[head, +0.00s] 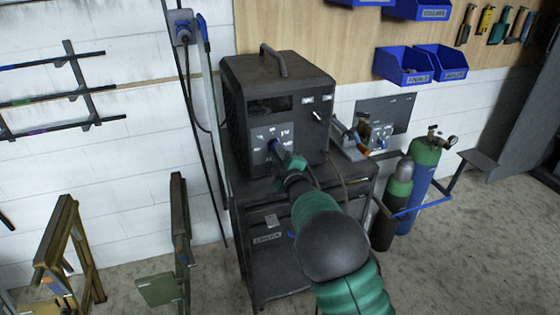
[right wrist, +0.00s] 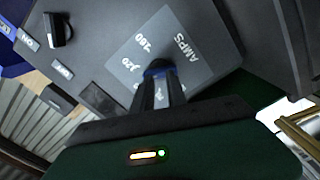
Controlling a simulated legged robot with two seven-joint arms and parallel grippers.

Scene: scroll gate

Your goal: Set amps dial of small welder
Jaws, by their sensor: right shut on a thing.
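The small welder (head: 262,72) is a dark box with a top handle, standing on a cart in the head view. Its front has a light grey panel with white marks, which reads AMPS in the right wrist view (right wrist: 195,62). The amps dial (right wrist: 156,70) shows only as a blue edge between my fingertips; its pointer is hidden. My right gripper (head: 276,150) reaches the panel from the front. In the right wrist view its fingers (right wrist: 163,82) are shut on the dial. My left gripper is not in view.
A black switch (right wrist: 58,30) sits on the welder's front, apart from my fingers. The cart (head: 262,265) stands below. Green gas cylinders (head: 425,165) stand to the right, and green-brown stands (head: 62,235) to the left. Blue bins (head: 403,66) hang on the wall.

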